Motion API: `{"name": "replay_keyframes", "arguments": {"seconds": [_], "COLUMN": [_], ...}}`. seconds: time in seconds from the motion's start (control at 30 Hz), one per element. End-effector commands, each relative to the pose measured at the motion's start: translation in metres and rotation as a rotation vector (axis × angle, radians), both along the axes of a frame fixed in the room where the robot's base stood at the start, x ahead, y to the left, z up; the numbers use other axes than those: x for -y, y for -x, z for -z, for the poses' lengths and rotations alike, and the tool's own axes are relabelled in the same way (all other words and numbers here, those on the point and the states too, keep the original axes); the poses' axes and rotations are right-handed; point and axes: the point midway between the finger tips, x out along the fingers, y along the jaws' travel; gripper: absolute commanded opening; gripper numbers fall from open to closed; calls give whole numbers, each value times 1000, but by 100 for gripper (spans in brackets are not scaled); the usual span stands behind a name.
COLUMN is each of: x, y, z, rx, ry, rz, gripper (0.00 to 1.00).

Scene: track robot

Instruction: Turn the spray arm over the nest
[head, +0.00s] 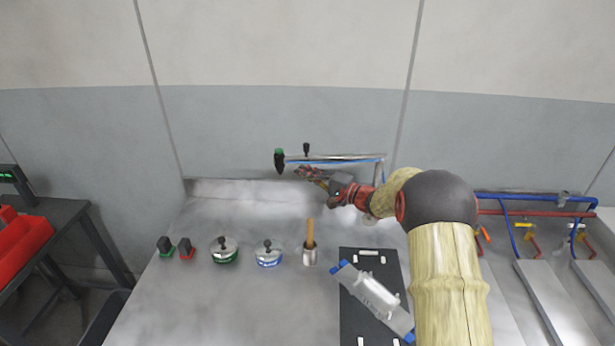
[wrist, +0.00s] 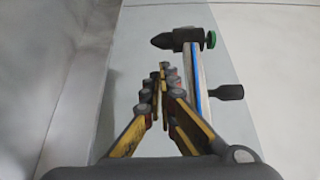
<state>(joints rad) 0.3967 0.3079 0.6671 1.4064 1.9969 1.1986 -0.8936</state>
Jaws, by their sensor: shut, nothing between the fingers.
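The spray arm (head: 335,160) is a metal tube with a blue line along it, held above the back of the metal table on a post at its right end. A black nozzle with a green part (head: 280,161) hangs at its left end, and a black knob (head: 306,149) stands up from the tube. My gripper (head: 304,174) is shut and empty, just below and in front of the tube near the nozzle end. In the wrist view the gripper (wrist: 164,72) lies beside the spray arm (wrist: 196,90); contact cannot be told. I cannot make out a nest for certain.
A grey tray-like piece with blue ends (head: 372,295) lies across a black mat (head: 355,322). Blue and red pipes (head: 530,200) run at right.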

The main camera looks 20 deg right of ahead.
Motion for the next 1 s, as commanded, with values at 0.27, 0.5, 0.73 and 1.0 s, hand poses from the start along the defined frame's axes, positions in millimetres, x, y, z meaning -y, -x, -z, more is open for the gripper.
{"name": "replay_keyframes", "arguments": {"seconds": [0.27,0.5,0.73,1.0], "x": [-26,-33,-33,-28], "y": [-35,-46,-46,-42], "z": [1,1,0,1], "rx": [-1,-2,-2,-1], "ry": [0,0,0,0], "rz": [-2,-1,-1,-11], "gripper": [0,0,0,0]}}
